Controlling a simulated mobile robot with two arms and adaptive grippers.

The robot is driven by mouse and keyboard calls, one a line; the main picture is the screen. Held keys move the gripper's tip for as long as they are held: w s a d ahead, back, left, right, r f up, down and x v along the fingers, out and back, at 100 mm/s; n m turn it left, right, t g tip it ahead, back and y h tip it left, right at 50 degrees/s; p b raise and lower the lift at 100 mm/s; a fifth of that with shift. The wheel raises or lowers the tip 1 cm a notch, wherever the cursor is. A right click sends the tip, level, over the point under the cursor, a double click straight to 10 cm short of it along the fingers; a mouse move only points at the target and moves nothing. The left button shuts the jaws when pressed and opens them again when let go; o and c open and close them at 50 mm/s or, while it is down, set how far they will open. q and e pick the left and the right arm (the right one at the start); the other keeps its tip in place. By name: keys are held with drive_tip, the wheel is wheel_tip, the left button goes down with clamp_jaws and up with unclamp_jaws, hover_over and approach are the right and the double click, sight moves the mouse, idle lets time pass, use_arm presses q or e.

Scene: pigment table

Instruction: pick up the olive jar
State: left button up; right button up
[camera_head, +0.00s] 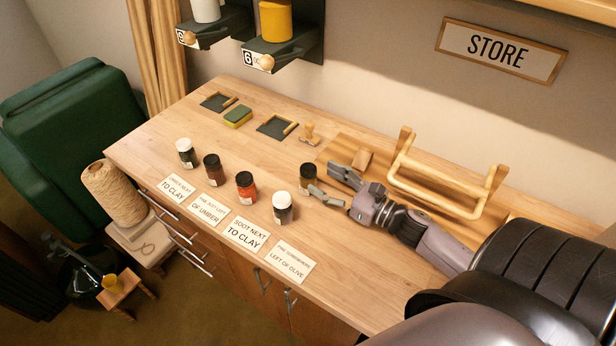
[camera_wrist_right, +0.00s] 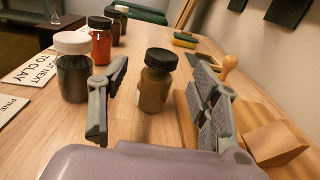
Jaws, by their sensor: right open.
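The olive jar (camera_head: 308,173) stands upright on the wooden table, a small jar with a black lid. In the right wrist view it shows olive-brown contents (camera_wrist_right: 154,90). My right gripper (camera_head: 322,179) is open and low over the table, its fingers pointing at the jar. In the right wrist view the jar stands in the gap between the two fingers (camera_wrist_right: 158,75), with room visible on both sides. I cannot tell how far it sits between the fingertips. Part of the jar's lower side is hidden by a finger in the head view. My left gripper is not in view.
A white-lidded dark jar (camera_head: 282,207) stands close to the left finger. A red jar (camera_head: 246,187), a brown jar (camera_head: 212,168) and another white-lidded jar (camera_head: 186,153) continue the row. A wooden block (camera_head: 362,158) and wooden rack (camera_head: 440,190) are near my right gripper. Label cards (camera_head: 290,262) lie in front.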

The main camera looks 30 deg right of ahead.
sight(315, 174)
drive_tip(key=shift+w, duration=0.3)
drive_tip(key=p+x, duration=0.1)
drive_tip(key=x, duration=0.2)
drive_tip(key=p+x, duration=0.1)
drive_tip(key=shift+w+a+r+p, duration=0.15)
drive_tip(key=shift+w+r+p, duration=0.1)
drive_tip(key=shift+p, duration=0.05)
drive_tip(key=shift+w+a+f, duration=0.1)
drive_tip(key=shift+w+f, duration=0.05)
drive_tip(key=shift+w, duration=0.2)
drive_tip(key=shift+s, duration=0.1)
drive_tip(key=shift+c, duration=0.4)
drive_tip(key=c, duration=1.3)
